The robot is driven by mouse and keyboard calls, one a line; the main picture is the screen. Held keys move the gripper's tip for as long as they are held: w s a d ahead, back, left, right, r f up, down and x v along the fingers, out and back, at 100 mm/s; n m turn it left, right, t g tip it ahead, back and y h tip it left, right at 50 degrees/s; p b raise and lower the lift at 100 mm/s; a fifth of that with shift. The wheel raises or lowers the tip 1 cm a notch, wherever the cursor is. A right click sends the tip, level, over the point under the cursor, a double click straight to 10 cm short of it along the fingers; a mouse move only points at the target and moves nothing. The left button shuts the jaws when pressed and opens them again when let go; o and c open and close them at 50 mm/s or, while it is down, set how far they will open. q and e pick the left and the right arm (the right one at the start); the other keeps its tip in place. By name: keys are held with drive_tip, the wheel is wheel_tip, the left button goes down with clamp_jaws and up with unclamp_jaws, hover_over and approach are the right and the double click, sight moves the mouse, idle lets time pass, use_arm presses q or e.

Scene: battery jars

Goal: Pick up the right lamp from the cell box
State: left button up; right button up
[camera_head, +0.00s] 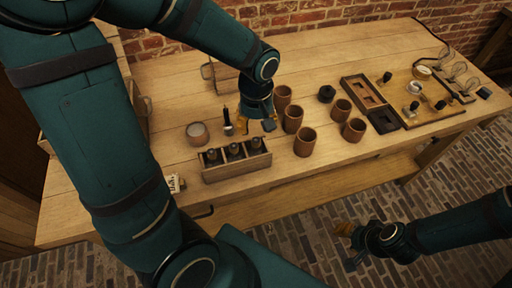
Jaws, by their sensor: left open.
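A small wooden box (238,171), which I take for the cell box, stands near the front edge of the table. Three dark upright pieces sit in a row in it; the rightmost one (255,145) is the one I take for the right lamp. They are small and dark, so their shape is hard to make out. My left gripper (255,125) is open just behind and above the right end of the box, apart from the dark pieces. My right gripper (350,246) hangs beyond the table's front edge at the lower right; its finger opening is unclear.
Several brown jars (304,142) stand right of the box. A pale round jar (198,133) and a dark slim tool (227,121) stand behind it. Further right are a dark tray (383,121) and a board (440,108) with small fittings. A brick wall backs the table.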

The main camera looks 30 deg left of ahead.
sight(256, 140)
use_arm(q)
wheel_tip(256, 140, down, 7)
drive_tip(key=shift+s+f+b, duration=0.1)
drive_tip(key=shift+f+b, duration=0.05)
drive_tip(key=shift+b, duration=0.95)
clamp_jaws()
